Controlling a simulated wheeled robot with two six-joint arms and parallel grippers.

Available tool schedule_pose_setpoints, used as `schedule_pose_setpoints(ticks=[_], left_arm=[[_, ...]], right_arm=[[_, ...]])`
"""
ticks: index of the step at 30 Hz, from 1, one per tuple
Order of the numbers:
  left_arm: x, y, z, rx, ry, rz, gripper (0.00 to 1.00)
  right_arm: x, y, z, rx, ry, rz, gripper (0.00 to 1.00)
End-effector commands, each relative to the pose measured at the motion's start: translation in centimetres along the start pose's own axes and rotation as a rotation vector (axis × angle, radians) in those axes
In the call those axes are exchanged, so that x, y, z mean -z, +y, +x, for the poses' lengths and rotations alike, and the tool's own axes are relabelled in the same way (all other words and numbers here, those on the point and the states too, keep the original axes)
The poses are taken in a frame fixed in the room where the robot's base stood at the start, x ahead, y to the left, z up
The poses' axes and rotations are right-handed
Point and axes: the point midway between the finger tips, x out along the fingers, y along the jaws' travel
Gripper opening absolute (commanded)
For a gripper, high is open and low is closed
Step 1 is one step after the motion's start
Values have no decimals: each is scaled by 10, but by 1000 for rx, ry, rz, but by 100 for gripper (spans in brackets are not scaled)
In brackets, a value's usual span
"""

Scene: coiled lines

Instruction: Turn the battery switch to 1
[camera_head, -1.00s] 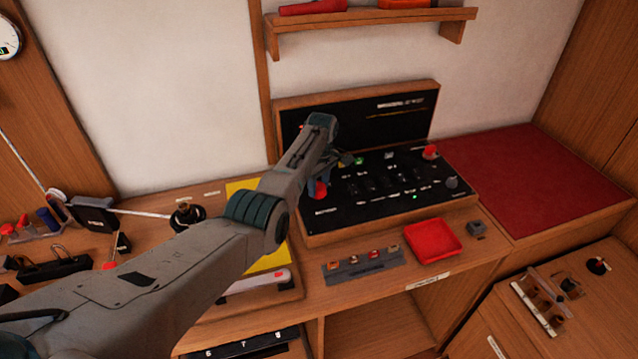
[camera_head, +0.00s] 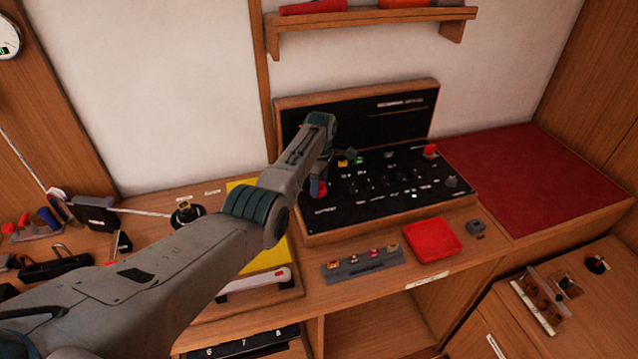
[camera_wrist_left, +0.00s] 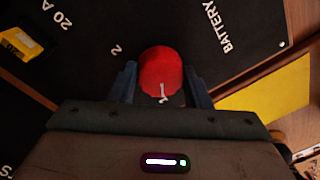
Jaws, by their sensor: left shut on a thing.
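The battery switch is a red round knob (camera_wrist_left: 160,72) on the black panel (camera_wrist_left: 95,75), beside the word BATTERY in the left wrist view. My left gripper (camera_wrist_left: 160,95) is shut on it, with one blue finger on each side. A white "2" is printed left of the knob. A white mark shows at the knob's lower edge; I cannot tell whether it is the pointer or a number. In the head view the red knob (camera_head: 320,189) shows partly behind my left gripper (camera_head: 327,172) at the panel's left end. My right gripper is not in view.
A yellow 20 A piece (camera_wrist_left: 20,42) sits on the panel near the knob. Another red knob (camera_head: 430,151) stands at the panel's right. A red tray (camera_head: 432,240) and a grey holder (camera_head: 362,264) lie in front. The red mat (camera_head: 540,185) is clear.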

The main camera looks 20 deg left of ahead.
Motion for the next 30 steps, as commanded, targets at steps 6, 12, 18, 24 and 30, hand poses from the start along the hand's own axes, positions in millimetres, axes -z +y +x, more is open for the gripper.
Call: schedule_pose_setpoints(ticks=[6, 12, 18, 24, 30], left_arm=[[1, 1, -2, -3, 1, -1, 65], [0, 0, -1, -2, 1, 0, 65], [0, 1, -10, -4, 1, 0, 65], [1, 2, -45, -7, 1, 0, 65], [1, 1, -84, -5, 1, 0, 65]], right_arm=[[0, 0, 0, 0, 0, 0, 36], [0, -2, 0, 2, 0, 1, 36], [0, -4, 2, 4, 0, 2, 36], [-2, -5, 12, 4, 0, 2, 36], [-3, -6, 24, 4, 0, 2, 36]])
